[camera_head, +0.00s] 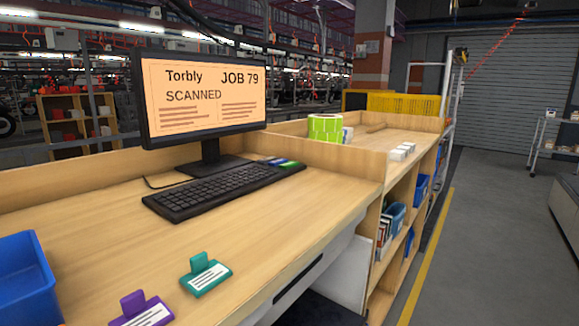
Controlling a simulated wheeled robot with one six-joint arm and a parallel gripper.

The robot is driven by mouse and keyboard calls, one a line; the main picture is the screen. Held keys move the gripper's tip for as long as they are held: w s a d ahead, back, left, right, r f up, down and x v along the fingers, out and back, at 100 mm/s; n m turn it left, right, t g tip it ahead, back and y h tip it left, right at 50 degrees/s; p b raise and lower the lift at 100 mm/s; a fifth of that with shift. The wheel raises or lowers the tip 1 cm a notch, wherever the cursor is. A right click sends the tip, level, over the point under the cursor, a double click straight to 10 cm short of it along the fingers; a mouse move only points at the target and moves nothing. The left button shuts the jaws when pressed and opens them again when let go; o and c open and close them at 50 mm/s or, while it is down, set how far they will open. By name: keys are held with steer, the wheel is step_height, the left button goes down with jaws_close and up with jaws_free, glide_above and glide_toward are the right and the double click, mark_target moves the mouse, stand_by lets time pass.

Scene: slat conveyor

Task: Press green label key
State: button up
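A green key (289,165) shows at the right end of a black keyboard (208,192), beside a blue key (273,160). They are small, and I cannot read any marking on them. The keyboard lies on the wooden desk (120,232), below a black monitor (205,85) with an orange screen reading "Torbly", "JOB 79" and "SCANNED". My gripper is not in view.
A teal tag holder (207,274) and a purple one (142,312) lie at the desk's front. A blue bin (22,280) stands at left. The desk between keyboard and tags is clear.

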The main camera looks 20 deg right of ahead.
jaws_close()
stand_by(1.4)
